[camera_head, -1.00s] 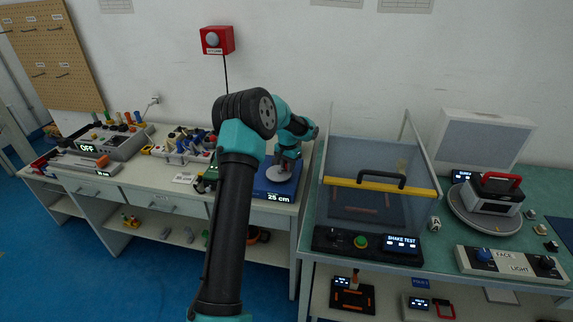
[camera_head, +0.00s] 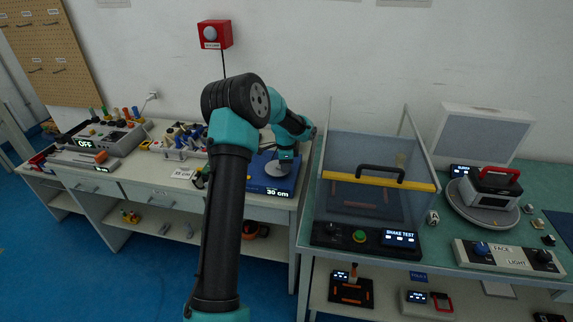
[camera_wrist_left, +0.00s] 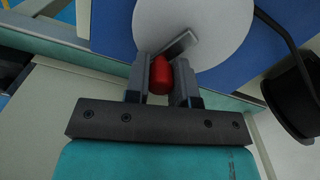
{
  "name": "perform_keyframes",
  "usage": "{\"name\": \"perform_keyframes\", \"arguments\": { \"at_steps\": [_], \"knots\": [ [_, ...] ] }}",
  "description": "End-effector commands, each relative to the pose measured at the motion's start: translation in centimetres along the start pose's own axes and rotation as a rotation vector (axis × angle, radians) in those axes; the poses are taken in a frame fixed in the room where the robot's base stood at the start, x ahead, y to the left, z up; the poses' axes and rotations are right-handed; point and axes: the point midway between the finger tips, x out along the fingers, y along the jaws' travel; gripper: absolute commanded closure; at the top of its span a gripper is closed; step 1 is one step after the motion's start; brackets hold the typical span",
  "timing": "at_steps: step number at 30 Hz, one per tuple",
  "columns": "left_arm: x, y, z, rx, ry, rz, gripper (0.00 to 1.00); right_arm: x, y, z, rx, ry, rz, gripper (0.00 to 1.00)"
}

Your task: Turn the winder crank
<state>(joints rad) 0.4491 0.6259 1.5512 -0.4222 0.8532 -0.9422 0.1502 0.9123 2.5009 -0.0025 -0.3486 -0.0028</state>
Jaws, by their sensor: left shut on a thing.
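The winder is a blue box (camera_head: 258,182) on the left bench, with a display reading "30 cm" (camera_head: 277,192) on its front. A pale grey disc (camera_head: 278,168) lies on its top; the disc also shows large in the left wrist view (camera_wrist_left: 215,25). The crank has a grey arm (camera_wrist_left: 180,45) and a red knob (camera_wrist_left: 160,76). My left gripper (camera_wrist_left: 161,80) is shut on the red knob, with a finger on each side of it. In the head view the left gripper (camera_head: 284,158) is above the disc and hides the knob. My right gripper is not in view.
A black spool (camera_wrist_left: 292,95) with a cable stands beside the winder. Right of it is the shake test box with a yellow bar (camera_head: 380,180) and black handle. A grey device reading "OFF" (camera_head: 85,143) and small tools stand at the left.

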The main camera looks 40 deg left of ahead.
Motion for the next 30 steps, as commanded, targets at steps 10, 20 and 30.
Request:
{"name": "perform_keyframes", "arguments": {
  "at_steps": [10, 20, 30],
  "knots": [
    [-0.03, 0.39, 0.34, 0.127, 0.0, 0.0, 1.0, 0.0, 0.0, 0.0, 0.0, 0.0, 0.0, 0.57],
    [-0.03, 0.4, 0.36, 0.138, 0.0, 0.0, 1.0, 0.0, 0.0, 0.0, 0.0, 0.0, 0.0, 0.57],
    [-0.02, 0.4, 0.35, 0.138, 0.0, 0.0, 0.54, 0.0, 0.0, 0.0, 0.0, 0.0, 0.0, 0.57]
  ]
}}
